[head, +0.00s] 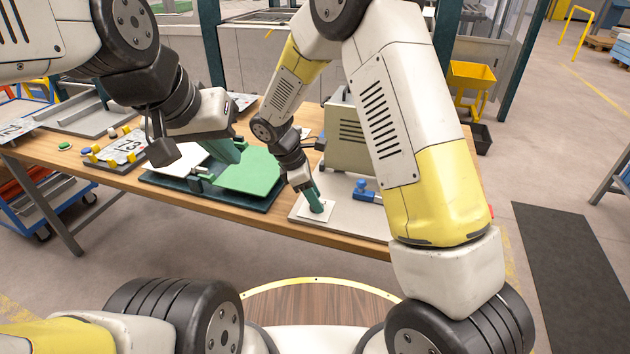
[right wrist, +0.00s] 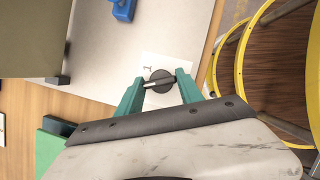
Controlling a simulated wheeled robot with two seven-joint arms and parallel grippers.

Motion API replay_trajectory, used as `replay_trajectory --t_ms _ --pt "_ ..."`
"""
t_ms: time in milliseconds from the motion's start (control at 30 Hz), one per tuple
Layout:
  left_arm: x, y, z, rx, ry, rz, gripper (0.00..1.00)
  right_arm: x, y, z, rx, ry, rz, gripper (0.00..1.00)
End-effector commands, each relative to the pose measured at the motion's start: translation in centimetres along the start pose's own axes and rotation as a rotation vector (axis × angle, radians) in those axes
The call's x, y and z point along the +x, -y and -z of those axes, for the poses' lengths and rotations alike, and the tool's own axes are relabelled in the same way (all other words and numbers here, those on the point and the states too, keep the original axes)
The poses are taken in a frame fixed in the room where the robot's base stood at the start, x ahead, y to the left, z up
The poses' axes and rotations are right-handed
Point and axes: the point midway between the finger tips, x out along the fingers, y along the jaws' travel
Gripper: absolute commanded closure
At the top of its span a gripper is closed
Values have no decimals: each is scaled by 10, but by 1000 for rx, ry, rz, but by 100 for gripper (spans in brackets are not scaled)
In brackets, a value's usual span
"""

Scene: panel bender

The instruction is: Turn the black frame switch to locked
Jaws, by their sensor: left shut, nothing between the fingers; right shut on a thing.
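The black frame switch (right wrist: 161,84) is a round dark knob with a lighter grey bar across it, seen in the right wrist view. It sits on a white label plate (right wrist: 152,66) with a small mark printed on it. My right gripper (right wrist: 160,78) has its green fingers on either side of the knob and is shut on it. In the head view this gripper (head: 316,204) points down at the plate and its fingers largely hide the switch. My left gripper (head: 230,153) is shut and empty above the green panel (head: 252,172).
The label plate lies on a light grey base (head: 345,220) near the table's front edge. A blue part (head: 366,191) is just right of the switch, and a grey-beige machine box (head: 347,140) stands behind it. A yellow-pegged fixture (head: 118,153) is at the left.

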Motion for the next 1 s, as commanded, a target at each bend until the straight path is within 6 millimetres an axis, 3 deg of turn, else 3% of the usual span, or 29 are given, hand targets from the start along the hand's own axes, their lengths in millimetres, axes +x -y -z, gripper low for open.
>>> replay_trajectory --t_ms 1000 --pt "0 0 0 0 0 0 100 0 -5 -2 777 -1 319 97"
